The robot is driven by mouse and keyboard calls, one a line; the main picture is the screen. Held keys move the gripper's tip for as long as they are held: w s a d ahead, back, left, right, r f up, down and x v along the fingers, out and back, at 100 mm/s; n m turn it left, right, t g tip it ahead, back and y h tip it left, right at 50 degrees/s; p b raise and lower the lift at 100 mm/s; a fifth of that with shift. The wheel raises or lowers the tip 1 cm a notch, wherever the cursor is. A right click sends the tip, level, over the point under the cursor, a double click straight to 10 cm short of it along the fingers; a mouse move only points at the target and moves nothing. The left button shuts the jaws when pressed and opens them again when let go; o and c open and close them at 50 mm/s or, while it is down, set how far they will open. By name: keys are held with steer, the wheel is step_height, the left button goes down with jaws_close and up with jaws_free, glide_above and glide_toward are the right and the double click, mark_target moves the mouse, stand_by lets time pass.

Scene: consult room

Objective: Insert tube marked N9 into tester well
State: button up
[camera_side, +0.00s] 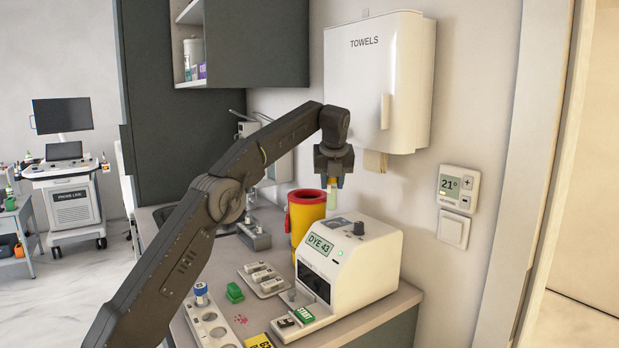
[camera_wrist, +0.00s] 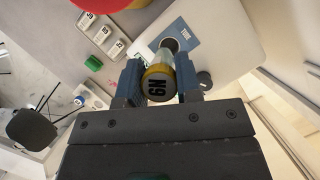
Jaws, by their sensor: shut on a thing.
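My gripper (camera_side: 334,175) is shut on a tube (camera_side: 332,197) with a yellow-rimmed dark cap. In the wrist view the tube (camera_wrist: 159,80) sits between my gripper's two blue fingers (camera_wrist: 159,88), and its cap reads N9, upside down. In the side view the tube hangs about upright above the white tester (camera_side: 375,268). The tester's top has a blue panel (camera_wrist: 183,35) with a dark round well (camera_wrist: 170,44). In the wrist view the tube's lower end appears close to the well; whether it has entered cannot be told. The tester's screen reads DYE 43.
A yellow sharps bin (camera_side: 306,222) with a red rim stands behind the tester. A rack (camera_side: 212,328) with a blue-capped tube (camera_side: 201,294), a green block (camera_side: 234,293) and a tray of labelled pieces (camera_side: 264,279) lie left. A towel dispenser (camera_side: 380,80) hangs above.

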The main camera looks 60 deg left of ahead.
mark_target(334, 210)
steer(key=shift+w+d+f, duration=0.25)
steer(key=shift+w+f, duration=0.1)
steer(key=shift+f, duration=1.05)
steer(key=shift+f, duration=0.3)
steer(key=shift+f, duration=2.3)
steer(key=o, duration=1)
